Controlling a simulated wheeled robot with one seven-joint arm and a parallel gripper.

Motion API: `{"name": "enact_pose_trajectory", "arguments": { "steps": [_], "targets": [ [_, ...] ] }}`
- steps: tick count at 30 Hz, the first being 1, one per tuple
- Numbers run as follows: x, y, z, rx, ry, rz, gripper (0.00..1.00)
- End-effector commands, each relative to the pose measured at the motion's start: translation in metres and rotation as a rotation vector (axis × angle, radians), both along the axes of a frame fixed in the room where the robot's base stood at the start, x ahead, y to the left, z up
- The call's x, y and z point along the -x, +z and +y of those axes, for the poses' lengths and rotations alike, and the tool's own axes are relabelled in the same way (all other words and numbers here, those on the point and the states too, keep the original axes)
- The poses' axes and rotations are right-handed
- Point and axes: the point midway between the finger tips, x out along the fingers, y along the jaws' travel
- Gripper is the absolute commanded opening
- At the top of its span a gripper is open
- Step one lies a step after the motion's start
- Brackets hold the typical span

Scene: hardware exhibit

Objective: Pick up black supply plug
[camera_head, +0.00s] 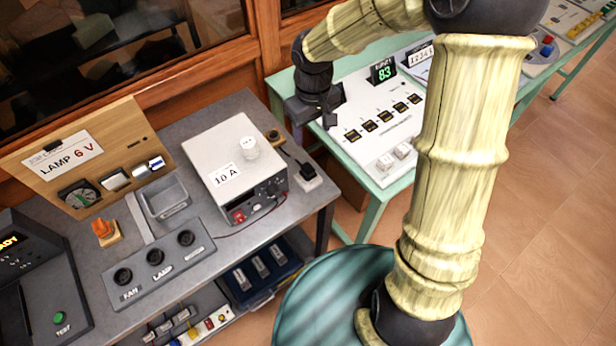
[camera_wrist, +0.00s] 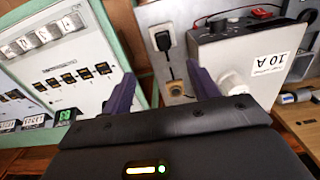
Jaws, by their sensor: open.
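The black supply plug (camera_head: 308,170) sits on a small pale block at the right edge of the grey bench, right of the 10 A power unit (camera_head: 222,140). A dark cable runs from it toward a round brass-coloured piece (camera_head: 273,135). In the wrist view the plug (camera_wrist: 163,41) is near the top, ahead of the fingers, with its cable leading down to the brass-coloured piece (camera_wrist: 175,88). My gripper (camera_head: 312,124) is beyond and above the plug in the head view. In the wrist view its purple fingers (camera_wrist: 163,88) are apart and nothing is between them.
A panel with FAN and LAMP sockets (camera_head: 154,262) lies at the bench front. A wooden LAMP 6 V board (camera_head: 60,165) stands behind at left. A green-edged table with a white panel (camera_head: 345,125) stands right of the bench, across a narrow gap. A window wall runs behind.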

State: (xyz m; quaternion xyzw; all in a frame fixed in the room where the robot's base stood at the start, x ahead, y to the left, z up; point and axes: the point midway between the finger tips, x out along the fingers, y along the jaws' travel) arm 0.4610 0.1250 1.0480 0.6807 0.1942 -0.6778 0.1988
Motion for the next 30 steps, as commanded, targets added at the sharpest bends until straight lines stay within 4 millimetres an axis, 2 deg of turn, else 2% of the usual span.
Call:
{"name": "enact_pose_trajectory", "arguments": {
  "steps": [1,4,12,16,30],
  "targets": [
    [-0.005,-0.006,0.006,-0.004,0.018,0.004,0.60],
    [-0.009,-0.005,0.011,-0.006,0.032,0.008,0.60],
    [-0.008,-0.004,0.011,-0.004,0.033,0.008,0.60],
    [-0.008,-0.012,0.011,-0.005,0.034,0.009,0.60],
    [-0.008,-0.092,0.009,-0.004,0.030,0.012,0.60]
  ]
}}
